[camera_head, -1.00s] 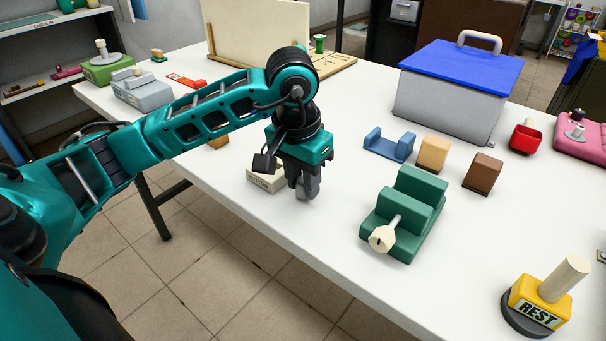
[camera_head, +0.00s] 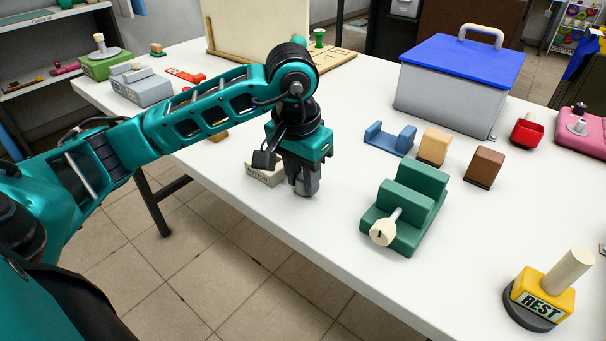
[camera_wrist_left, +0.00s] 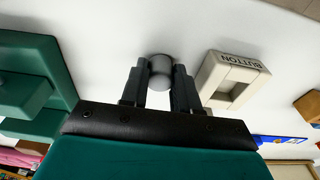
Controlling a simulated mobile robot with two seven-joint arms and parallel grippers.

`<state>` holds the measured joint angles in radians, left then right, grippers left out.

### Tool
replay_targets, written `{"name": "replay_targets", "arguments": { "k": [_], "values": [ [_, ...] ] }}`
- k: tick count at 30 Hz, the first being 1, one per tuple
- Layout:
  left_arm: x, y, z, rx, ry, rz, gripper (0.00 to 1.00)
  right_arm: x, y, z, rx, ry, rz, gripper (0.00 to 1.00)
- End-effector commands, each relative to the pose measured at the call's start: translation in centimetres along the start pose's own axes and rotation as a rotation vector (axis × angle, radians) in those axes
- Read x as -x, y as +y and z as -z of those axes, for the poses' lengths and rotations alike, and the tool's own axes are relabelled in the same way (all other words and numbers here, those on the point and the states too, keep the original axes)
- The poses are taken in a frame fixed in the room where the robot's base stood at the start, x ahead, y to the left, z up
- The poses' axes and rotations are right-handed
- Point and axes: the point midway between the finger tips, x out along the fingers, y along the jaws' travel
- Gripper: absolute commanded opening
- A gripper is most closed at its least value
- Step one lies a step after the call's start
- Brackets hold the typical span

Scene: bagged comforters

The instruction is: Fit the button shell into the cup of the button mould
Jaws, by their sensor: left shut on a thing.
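My left gripper (camera_head: 305,190) points down at the table near its front edge. In the left wrist view its fingers (camera_wrist_left: 161,85) are shut on a small grey round piece (camera_wrist_left: 161,66), which looks like the button shell. In the head view the fingers mostly hide this piece. A cream block marked BUTTON (camera_head: 264,174) stands just beside the gripper, partly hidden by it; the left wrist view shows its square opening (camera_wrist_left: 236,76), with no shell visible in it. My right gripper is not in view.
A green stepped block (camera_head: 410,205) with a cream knob stands right of the gripper. Behind it are a blue cradle (camera_head: 389,140), tan and brown blocks, and a blue-lidded box (camera_head: 450,90). A yellow REST stand (camera_head: 541,298) is at front right. White table between is clear.

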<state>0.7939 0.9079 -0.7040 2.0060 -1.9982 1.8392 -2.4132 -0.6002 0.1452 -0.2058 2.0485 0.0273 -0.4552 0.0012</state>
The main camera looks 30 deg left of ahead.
Motion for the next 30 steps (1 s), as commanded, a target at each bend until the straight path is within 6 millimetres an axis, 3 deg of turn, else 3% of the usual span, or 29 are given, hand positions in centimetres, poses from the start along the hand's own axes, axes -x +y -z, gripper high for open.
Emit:
{"name": "replay_targets", "arguments": {
  "k": [7, 8, 9, 17, 22, 30],
  "values": [
    [-0.42, -0.01, -0.05, 0.0, 0.0, 0.0, 0.02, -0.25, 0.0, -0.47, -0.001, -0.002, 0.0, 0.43],
    [-0.4, -0.01, -0.05, 0.0, 0.0, 0.0, 0.31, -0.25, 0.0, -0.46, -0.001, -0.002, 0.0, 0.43],
    [-0.34, -0.01, -0.04, 0.0, 0.0, 0.0, 0.35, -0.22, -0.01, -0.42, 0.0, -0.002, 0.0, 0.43],
    [-0.34, 0.0, -0.04, 0.0, 0.0, 0.0, 0.6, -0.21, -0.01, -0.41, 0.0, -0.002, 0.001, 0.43],
    [-0.35, 0.0, -0.04, 0.0, 0.0, 0.0, 0.6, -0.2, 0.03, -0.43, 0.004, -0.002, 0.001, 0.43],
    [-0.35, 0.01, -0.04, 0.0, 0.0, 0.0, 0.86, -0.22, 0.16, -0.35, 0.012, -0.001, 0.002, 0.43]
  ]
}}
